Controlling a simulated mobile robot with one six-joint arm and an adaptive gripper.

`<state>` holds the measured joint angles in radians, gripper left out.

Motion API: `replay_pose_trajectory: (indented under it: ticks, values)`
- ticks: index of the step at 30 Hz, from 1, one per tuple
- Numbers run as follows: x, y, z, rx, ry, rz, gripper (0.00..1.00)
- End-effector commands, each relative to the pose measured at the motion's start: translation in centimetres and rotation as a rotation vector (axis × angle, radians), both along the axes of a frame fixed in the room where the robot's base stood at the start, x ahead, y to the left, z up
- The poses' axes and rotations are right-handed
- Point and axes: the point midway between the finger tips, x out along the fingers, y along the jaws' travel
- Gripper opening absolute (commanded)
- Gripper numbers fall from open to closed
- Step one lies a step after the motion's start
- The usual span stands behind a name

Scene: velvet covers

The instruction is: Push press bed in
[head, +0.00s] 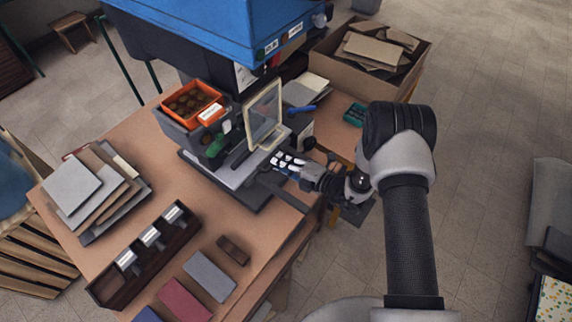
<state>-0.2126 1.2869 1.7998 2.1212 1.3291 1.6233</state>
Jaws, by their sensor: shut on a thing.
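The press (232,40) has a blue top over a dark body and stands at the back of the table. Its press bed (222,168), a flat grey plate on a darker base, sticks out toward the front of the table. A pale-framed clear guard (263,116) stands upright over the bed. My gripper (283,162) is at the bed's right front edge, shut on what looks like the bed's edge or handle. The fingers hide the exact contact.
An orange bin (191,104) sits left of the bed. Stacked boards (97,190) and a dark rack (146,258) lie at left and front, with coloured pads (210,276) nearby. A cardboard box (327,62) stands at back right. The floor at right is mostly open.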

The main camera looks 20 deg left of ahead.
Motion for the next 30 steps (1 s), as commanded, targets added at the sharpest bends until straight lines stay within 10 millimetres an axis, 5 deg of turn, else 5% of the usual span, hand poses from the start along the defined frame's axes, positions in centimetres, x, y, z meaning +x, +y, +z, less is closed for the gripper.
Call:
replay_pose_trajectory:
  ticks: [2,3,11,23,30]
  values:
    - [0.2,0.2,0.2,0.003,-0.005,0.001,0.0]
    - [0.2,0.2,0.2,0.003,-0.005,0.001,0.14]
    - [0.1,0.1,0.2,0.003,-0.004,0.001,0.31]
    - [-0.1,-0.5,0.2,0.001,-0.002,-0.001,0.31]
    - [-1.4,-4.6,1.2,0.002,-0.001,-0.005,0.31]
